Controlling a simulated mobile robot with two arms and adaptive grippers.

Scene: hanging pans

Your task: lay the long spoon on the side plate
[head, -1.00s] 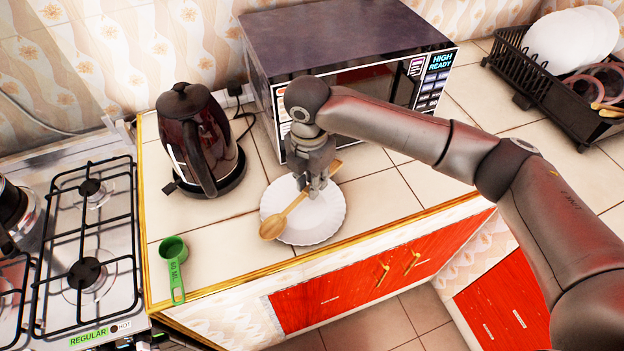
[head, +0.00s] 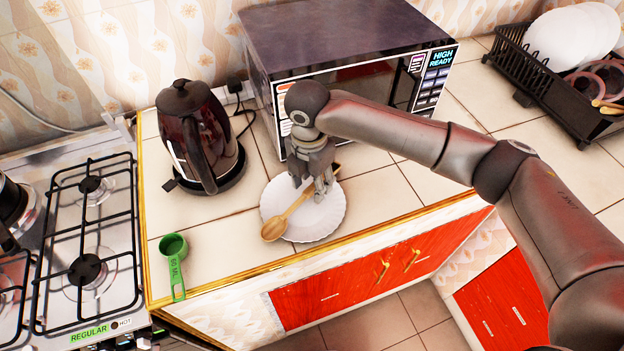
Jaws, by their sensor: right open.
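The long wooden spoon (head: 289,217) lies across the white side plate (head: 322,224), its bowl at the plate's lower left rim and its handle running up to the right beneath my gripper. The plate rests on the tiled counter in front of the microwave. My right gripper (head: 312,190) is open, pointing down over the handle and the upper part of the plate. Its fingers hide part of the handle. I cannot tell whether they touch it. My left gripper is not in view.
A dark kettle (head: 200,140) stands left of the plate. A green measuring cup (head: 174,262) lies near the counter's front left. The microwave (head: 345,60) stands close behind my gripper. The stove (head: 90,235) is at left, a black dish rack (head: 540,85) at upper right.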

